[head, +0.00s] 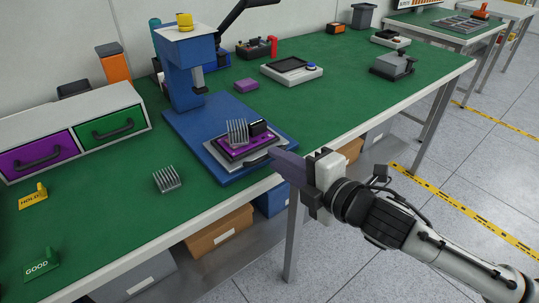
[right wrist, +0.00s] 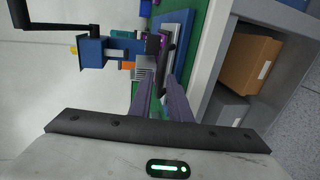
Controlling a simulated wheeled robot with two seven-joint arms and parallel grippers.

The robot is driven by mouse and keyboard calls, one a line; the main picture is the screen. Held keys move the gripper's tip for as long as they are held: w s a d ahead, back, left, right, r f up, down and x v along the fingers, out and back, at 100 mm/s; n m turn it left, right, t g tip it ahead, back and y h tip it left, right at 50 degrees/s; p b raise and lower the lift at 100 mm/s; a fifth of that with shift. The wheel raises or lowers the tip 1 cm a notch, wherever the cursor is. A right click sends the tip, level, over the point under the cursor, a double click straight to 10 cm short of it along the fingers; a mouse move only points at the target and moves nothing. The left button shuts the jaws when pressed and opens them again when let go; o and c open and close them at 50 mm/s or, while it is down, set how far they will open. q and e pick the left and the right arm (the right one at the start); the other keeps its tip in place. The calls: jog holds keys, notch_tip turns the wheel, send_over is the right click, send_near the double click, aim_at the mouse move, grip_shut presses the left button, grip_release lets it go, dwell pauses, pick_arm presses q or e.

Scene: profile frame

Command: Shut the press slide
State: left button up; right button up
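The blue press (head: 187,75) stands on the green bench, with a yellow knob on top. Its grey slide (head: 222,152) lies on the front of the blue base, pulled out clear of the press head. A purple board (head: 232,149) lies on the slide, with a finned heatsink (head: 237,133) and a black block (head: 258,127) on it. A dark handle (head: 258,161) is at the slide's front edge. My right gripper (head: 274,154) is beside the handle; contact cannot be told. My left gripper is out of view.
A second heatsink (head: 167,179) lies left of the press. A drawer unit (head: 78,132) with purple and green drawers is at the left. A purple block (head: 246,85) and a tray device (head: 291,70) are behind. The bench's front edge runs under my right gripper.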

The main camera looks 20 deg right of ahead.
jog(key=shift+x, duration=2.05)
grip_shut()
